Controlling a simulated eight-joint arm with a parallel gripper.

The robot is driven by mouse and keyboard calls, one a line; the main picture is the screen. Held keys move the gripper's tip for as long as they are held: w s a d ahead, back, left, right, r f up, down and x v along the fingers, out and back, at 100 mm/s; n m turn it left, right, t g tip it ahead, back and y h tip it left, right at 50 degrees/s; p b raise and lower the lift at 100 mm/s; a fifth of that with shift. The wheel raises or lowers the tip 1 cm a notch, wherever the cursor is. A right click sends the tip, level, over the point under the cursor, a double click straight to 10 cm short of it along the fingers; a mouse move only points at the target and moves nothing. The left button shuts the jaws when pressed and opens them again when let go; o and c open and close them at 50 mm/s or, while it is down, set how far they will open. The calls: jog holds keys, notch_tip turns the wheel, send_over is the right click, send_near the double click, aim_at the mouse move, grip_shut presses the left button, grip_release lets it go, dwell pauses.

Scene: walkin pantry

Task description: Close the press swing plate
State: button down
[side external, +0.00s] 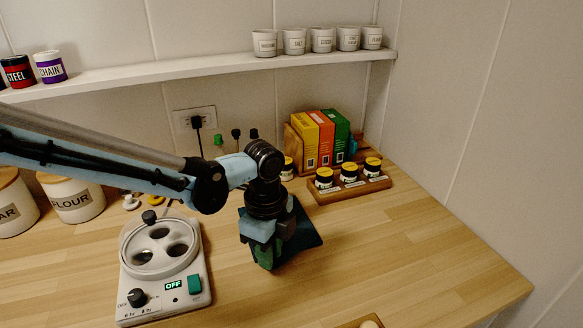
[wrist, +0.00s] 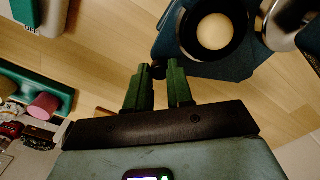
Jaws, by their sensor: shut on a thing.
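The press (side external: 306,232) is dark blue and stands on the wooden counter, partly hidden behind my gripper (side external: 266,256) in the side view. In the wrist view the blue press body (wrist: 232,66) holds a black ring around a round cream disc (wrist: 213,31). A second, shiny round part sits to its right, cut by the frame edge. I cannot tell for sure which part is the swing plate. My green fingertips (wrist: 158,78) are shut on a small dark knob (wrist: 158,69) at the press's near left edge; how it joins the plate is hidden.
A white appliance (side external: 140,306) with an OFF display stands left of my gripper. A wooden rack of small jars (side external: 349,190) and upright boxes (side external: 320,138) stand behind. The counter (side external: 430,250) to the right is clear. A shelf (side external: 190,69) runs above.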

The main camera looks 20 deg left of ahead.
jog(key=shift+w+a+m, duration=0.35)
jog(key=shift+a+m, duration=0.3)
jog(key=shift+m, duration=0.05)
jog(key=shift+w+a+m, duration=0.3)
jog(key=shift+a+m, duration=0.35)
jog(key=shift+m, duration=0.05)
jog(key=shift+a, duration=0.1)
jog(key=c, duration=1)
grip_release()
notch_tip(320, 180, up, 12)
jog(key=shift+r, duration=0.1)
jog(key=shift+c, duration=0.3)
